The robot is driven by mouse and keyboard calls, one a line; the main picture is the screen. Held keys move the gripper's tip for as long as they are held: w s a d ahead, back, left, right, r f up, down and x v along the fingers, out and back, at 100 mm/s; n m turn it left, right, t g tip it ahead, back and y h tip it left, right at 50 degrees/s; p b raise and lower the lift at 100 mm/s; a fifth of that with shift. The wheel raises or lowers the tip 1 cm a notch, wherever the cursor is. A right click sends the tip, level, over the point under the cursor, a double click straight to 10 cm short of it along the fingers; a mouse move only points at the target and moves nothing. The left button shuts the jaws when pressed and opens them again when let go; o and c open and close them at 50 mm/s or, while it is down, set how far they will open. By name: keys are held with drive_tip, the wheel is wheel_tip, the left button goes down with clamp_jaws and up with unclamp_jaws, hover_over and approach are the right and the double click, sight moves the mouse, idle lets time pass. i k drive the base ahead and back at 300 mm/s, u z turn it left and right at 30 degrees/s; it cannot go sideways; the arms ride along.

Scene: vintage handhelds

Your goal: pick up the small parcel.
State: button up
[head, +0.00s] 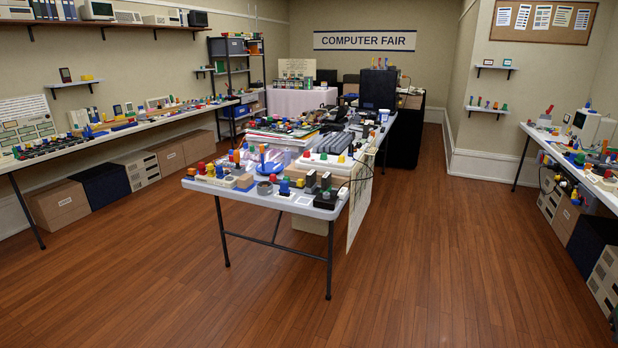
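I cannot tell for sure which thing is the small parcel. A small tan block (245,181) lies near the front edge of the centre table (318,214), among colourful small items. It may be a parcel, but it is too small to tell. Larger brown cardboard boxes stand on the floor under the left table, one at the front (58,204). My gripper is not in view.
The centre table is crowded with small blocks, handhelds and stacked papers. A long left table (120,131) and a right table (575,165) are crowded too. Wooden floor (440,250) is clear in front and in the right aisle. A poster hangs at the centre table's right side.

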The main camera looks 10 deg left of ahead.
sight(245, 180)
drive_tip(key=u, duration=0.5)
drive_tip(key=i, duration=1.2)
drive_tip(key=u, duration=0.65)
drive_tip(key=i, duration=0.85)
drive_tip(key=u, duration=0.4)
drive_tip(key=i, duration=1.1)
drive_tip(key=u, duration=0.2)
